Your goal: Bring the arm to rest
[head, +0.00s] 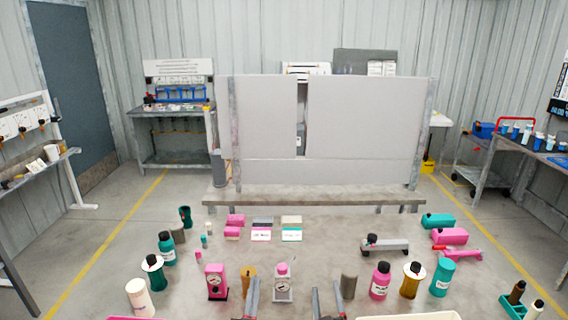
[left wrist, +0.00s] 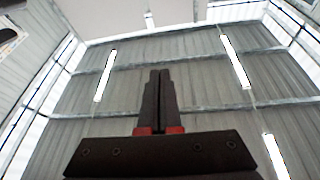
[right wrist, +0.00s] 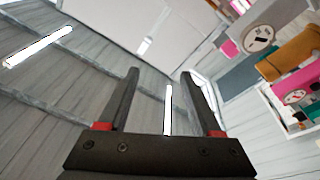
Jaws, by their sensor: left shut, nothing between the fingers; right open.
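My left gripper (head: 252,297) shows at the bottom middle of the head view, pointing up. In the left wrist view its two dark fingers (left wrist: 160,75) lie together, with nothing between them and the ceiling behind. My right gripper (head: 328,302) shows to the right of it at the bottom of the head view. In the right wrist view its fingers (right wrist: 159,76) stand apart and empty. Both grippers are in front of the worktop items and hold nothing. The rest of both arms is out of the head view.
A grey worktop (head: 330,250) bears several bottles and pump parts. Pale panels (head: 365,118) rise behind. A workbench (head: 175,115) stands at the back left.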

